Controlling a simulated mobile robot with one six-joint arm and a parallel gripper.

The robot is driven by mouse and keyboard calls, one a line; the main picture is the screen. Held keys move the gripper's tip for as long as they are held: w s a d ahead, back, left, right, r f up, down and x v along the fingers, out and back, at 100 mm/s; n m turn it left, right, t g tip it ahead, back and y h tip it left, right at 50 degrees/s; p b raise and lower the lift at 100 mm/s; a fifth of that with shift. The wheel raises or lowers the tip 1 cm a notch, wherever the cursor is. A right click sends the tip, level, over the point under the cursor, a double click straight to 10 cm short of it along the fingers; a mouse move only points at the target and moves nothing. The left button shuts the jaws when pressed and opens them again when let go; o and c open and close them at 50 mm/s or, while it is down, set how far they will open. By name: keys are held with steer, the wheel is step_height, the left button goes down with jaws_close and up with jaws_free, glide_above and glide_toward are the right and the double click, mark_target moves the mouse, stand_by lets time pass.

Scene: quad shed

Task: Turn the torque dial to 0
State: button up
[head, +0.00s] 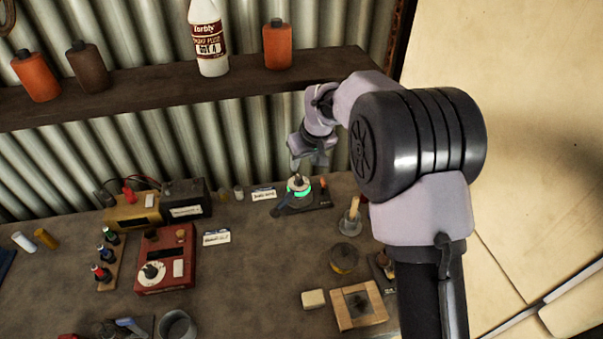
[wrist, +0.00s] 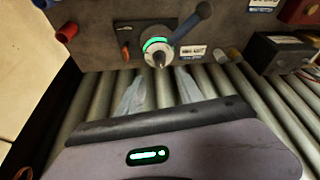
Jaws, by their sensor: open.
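A round dial with a pale body, a glowing green ring and a dark pointed centre knob (head: 299,184) sits on a dark base plate on the bench, near the back wall. It also shows in the wrist view (wrist: 157,46), with a blue-grey handle beside it. I take it to be the torque dial; its scale and reading are too small to read. My gripper (head: 310,160) is just above and behind the dial. In the wrist view my gripper (wrist: 160,76) has its two pale fingers spread, with the knob tip between and beyond them. Nothing is held.
A white label card (head: 264,193) lies left of the dial, and a small orange-red piece (head: 323,183) is at its right. A red box with a white dial (head: 151,275) stands front left. A shelf (head: 180,90) with bottles runs above the bench along the corrugated wall.

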mark_target(299, 177)
steer(key=b+x, duration=0.1)
steer(key=x, duration=0.8)
steer(key=shift+a+f, duration=0.15)
steer(key=shift+f, duration=0.15)
jaws_close()
